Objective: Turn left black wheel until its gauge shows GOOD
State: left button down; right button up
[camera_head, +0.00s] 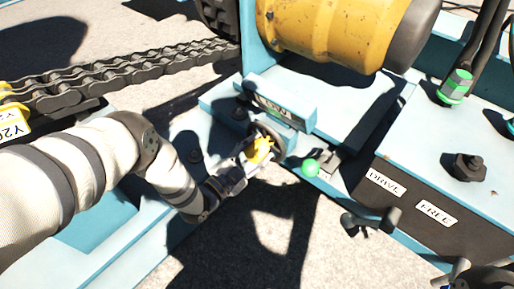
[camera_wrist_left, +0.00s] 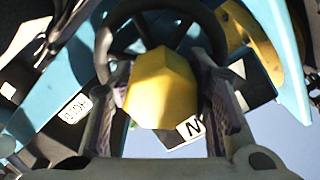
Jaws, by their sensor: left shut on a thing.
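The left black wheel (camera_head: 270,136) stands upright on the blue machine, below a small gauge (camera_head: 277,107) whose window seems to read LOW, though the letters are small. My left gripper (camera_head: 247,167) is at the wheel's near side, shut on its yellow hub (camera_head: 260,151). In the left wrist view the dark wheel rim (camera_wrist_left: 160,12) arches behind the yellow hub (camera_wrist_left: 160,88), and the two fingers (camera_wrist_left: 167,100) sit on either side of it. The gauge's face cannot be read in the left wrist view.
A yellow drum (camera_head: 335,35) lies above the gauge. A green knob (camera_head: 310,168) sits just right of the wheel. A dark panel with DRIVE and FREE labels (camera_head: 436,213) and a black lever (camera_head: 370,221) are at right. A heavy chain (camera_head: 120,75) runs behind my left arm.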

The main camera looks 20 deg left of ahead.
pick_arm(q)
jog(key=shift+a+f+m, duration=0.1)
jog(key=shift+m, duration=0.2)
dwell(0.4)
jog(key=c, duration=0.9)
grip_release()
jog(key=shift+o, duration=0.2)
jog(key=shift+s, duration=0.15)
jog(key=v, duration=1.1)
jog(key=shift+s+a, duration=0.15)
jog(key=shift+s, duration=0.25)
